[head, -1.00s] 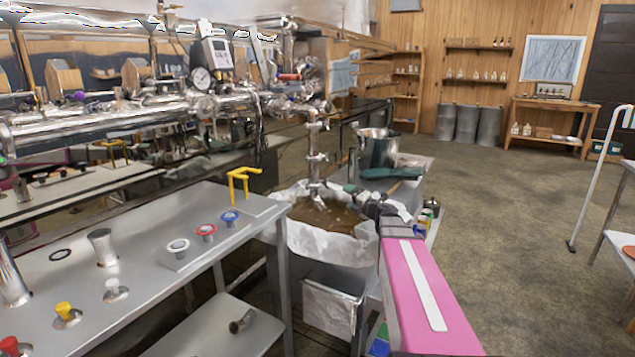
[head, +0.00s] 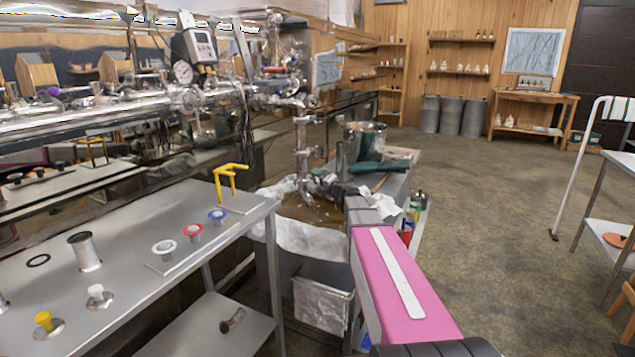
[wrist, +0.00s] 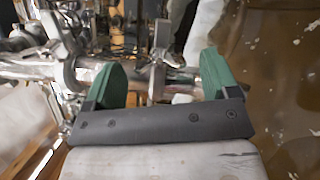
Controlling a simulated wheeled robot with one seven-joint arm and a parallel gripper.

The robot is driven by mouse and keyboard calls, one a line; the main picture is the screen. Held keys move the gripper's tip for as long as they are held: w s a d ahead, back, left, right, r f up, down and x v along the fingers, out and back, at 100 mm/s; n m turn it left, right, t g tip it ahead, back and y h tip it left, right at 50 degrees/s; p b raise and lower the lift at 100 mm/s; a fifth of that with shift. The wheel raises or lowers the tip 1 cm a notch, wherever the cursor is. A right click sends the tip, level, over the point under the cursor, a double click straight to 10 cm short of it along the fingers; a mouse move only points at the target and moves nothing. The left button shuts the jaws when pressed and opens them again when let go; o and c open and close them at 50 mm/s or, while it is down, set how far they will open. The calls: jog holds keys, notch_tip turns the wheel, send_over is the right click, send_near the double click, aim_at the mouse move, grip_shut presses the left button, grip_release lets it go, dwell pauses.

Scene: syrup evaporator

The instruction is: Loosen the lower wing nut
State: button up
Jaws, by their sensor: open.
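A shiny metal pipe (head: 301,140) with clamp fittings hangs down over the paper-lined bin. In the wrist view the pipe (wrist: 45,69) runs across the picture behind my fingers. My gripper (wrist: 162,82) is open, with a green-padded finger on each side of a metal clamp piece (wrist: 160,68) in front of the pipe. I cannot tell whether this piece is the lower wing nut, or whether either finger touches it.
The bin (head: 312,240) with its crumpled white liner and brown contents is below my gripper. A steel table (head: 130,265) with knobs and a yellow bracket (head: 229,180) is at left. A cart with a steel pot (head: 365,141) and green cloth is behind. Open floor is at right.

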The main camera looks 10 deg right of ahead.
jog(key=shift+w+a, duration=0.2)
jog(key=shift+w, duration=0.05)
jog(key=c, duration=0.9)
jog(key=shift+n, duration=0.8)
jog(key=shift+c, duration=0.2)
jog(key=o, duration=0.9)
jog(key=shift+o, duration=0.2)
jog(key=v, duration=1.1)
jog(key=shift+f, duration=0.15)
